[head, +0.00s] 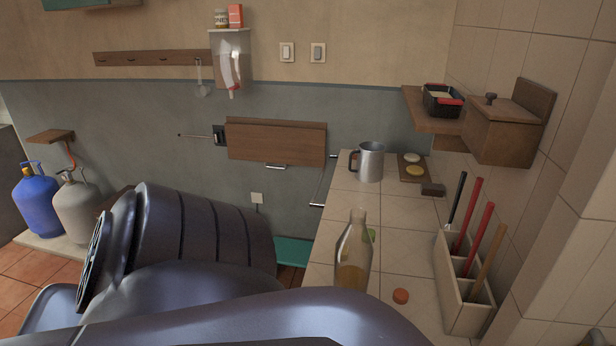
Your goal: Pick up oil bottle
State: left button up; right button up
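The oil bottle (353,255) is clear glass with amber liquid in its lower part. It stands upright on the tiled counter (400,211), toward the near left side of it. Its base is partly hidden behind my dark arm, which spans the bottom of the head view. Neither of my grippers can be seen, and no gripper is visible touching the visible part of the bottle.
A metal mug (370,162) stands at the counter's far end. A wooden holder (462,290) with several upright handles lines the right side. A small orange-red cap (401,296) lies right of the bottle. A wall shelf (430,108) and wooden box (505,130) overhang the far right.

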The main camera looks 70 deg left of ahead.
aim_at(354, 249)
jog(key=j+u, duration=0.1)
jog(key=u, duration=1.75)
jog(key=j+z, duration=0.1)
jog(key=z, duration=2.7)
jog(key=u, duration=2.8)
